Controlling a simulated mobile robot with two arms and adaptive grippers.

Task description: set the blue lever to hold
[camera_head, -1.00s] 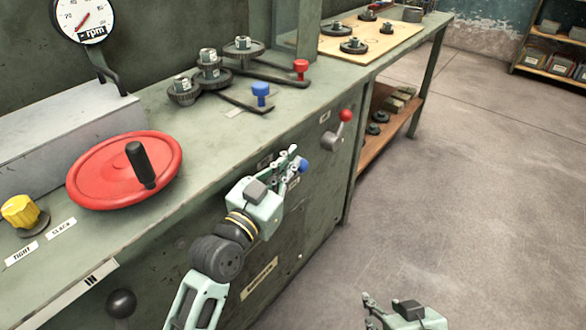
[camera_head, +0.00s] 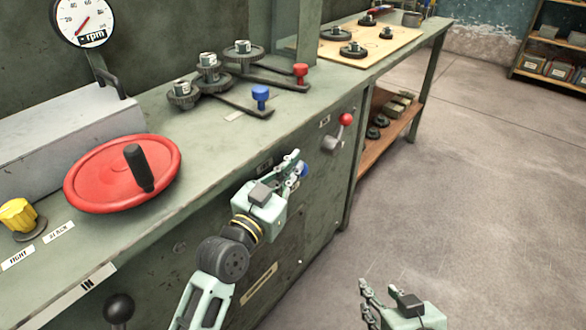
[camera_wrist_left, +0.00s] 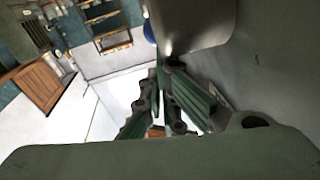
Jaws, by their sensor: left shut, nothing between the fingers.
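A lever with a blue ball (camera_head: 303,169) is on the green front panel of the bench; its shaft is hidden by my left gripper (camera_head: 295,166). That gripper is shut and empty, with its fingertips right beside the ball; I cannot tell whether they touch. In the left wrist view the fingers (camera_wrist_left: 165,78) lie close together, and a bit of blue (camera_wrist_left: 149,33) shows past their tips. A second blue knob (camera_head: 260,94) sits on a flat black arm on the bench top. I cannot read a hold label. My right gripper (camera_head: 366,300) is at the bottom edge, partly cut off.
A red ball lever (camera_head: 345,119) stands out from the panel just right of the blue ball. A red handwheel (camera_head: 105,178), a yellow knob (camera_head: 18,214) and a red knob (camera_head: 301,69) are on the bench top. The floor (camera_head: 470,200) to the right is clear.

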